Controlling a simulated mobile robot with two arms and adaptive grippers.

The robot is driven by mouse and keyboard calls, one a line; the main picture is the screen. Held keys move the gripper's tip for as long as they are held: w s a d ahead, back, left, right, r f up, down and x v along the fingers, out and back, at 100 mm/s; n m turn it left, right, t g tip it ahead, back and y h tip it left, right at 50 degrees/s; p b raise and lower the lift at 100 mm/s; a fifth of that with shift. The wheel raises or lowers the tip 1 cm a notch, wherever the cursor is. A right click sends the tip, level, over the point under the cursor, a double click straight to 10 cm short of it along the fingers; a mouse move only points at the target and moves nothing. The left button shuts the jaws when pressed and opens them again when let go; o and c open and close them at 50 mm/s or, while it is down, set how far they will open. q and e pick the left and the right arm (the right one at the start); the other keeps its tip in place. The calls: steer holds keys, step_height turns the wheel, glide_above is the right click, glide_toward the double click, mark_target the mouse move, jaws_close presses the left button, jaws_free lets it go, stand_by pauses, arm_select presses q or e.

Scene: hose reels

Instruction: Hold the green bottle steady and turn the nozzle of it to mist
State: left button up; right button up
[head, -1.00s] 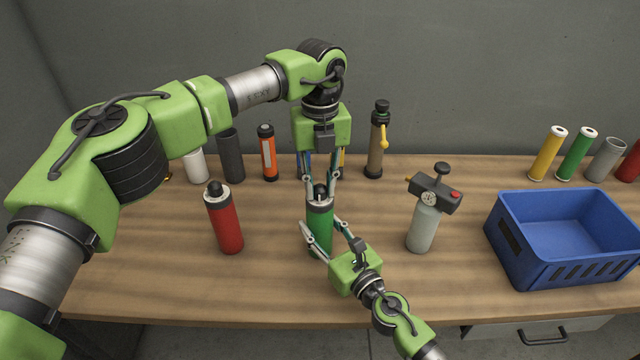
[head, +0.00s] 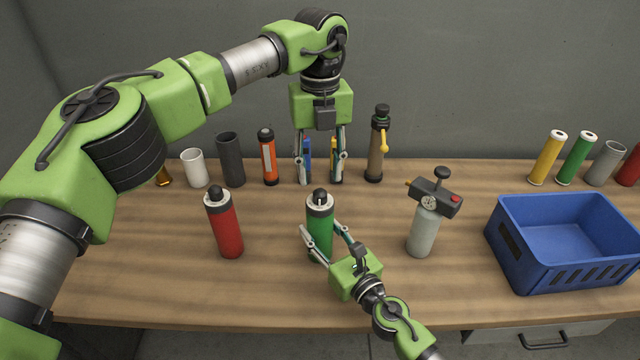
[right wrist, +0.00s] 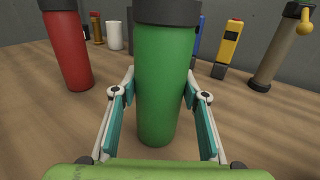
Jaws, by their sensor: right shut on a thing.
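The green bottle (head: 320,228) stands upright on the wooden table, with a dark collar and a black nozzle (head: 319,197) on top. My right gripper (head: 322,240) is shut on the bottle's body from the front; the right wrist view shows a finger on each side of the green bottle (right wrist: 163,85). The nozzle's top is out of the right wrist view. My left gripper (head: 321,178) points down above and behind the bottle, apart from the nozzle. Its fingers are spread and nothing is between them. The nozzle's setting is too small to read.
A red bottle (head: 225,225) stands left, and a grey bottle with a gauge (head: 424,230) stands right. A blue crate (head: 515,262) is at the far right. Several cylinders and tools line the back, including an orange one (head: 268,160) and a brown one (head: 376,150).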

mark_target(320, 192)
arm_select(q)
step_height(320, 192, up, 7)
stand_by(0.3)
steer(key=shift+f, duration=0.1)
arm_select(e)
steer(key=o, duration=1.4)
